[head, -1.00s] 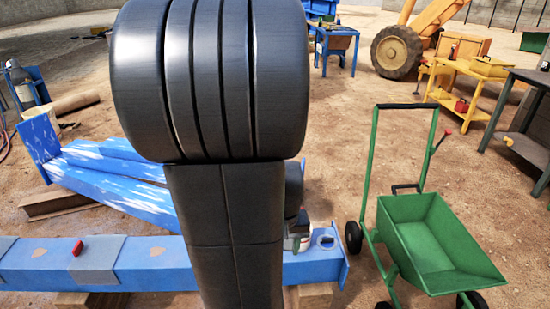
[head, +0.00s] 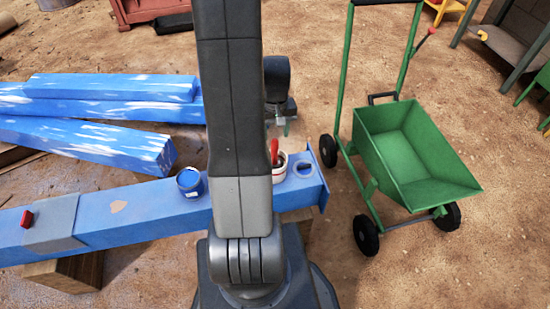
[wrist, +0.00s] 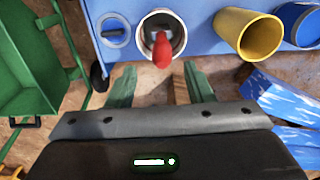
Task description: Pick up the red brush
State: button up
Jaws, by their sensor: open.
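The red brush (wrist: 162,50) stands in an open white can (wrist: 150,20) on the blue beam, its red handle pointing towards my gripper in the wrist view. In the head view the brush (head: 274,151) and can (head: 280,176) show just right of my arm, which partly covers them. My gripper (wrist: 161,78) is open and empty. Its two green fingers are spread to either side of the handle's line, with the handle end just beyond them in the picture. In the head view my gripper (head: 284,127) is behind the can, largely dark and small.
A yellow cup (wrist: 240,35) and a blue can (wrist: 300,22) stand beside the white can. A blue ring-like item (head: 304,169) lies near the end of the blue beam (head: 140,210). A green cart (head: 415,160) stands right; painted beams (head: 110,88) lie behind.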

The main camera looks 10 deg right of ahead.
aim_at(275, 147)
jog(key=shift+s+a+f+b, duration=0.1)
jog(key=shift+f+b, duration=0.15)
jog(key=shift+f, duration=1.55)
jog(key=shift+s+f+b, duration=0.1)
jog(key=shift+f+b, duration=0.1)
jog(key=shift+f, duration=1.6)
grip_shut()
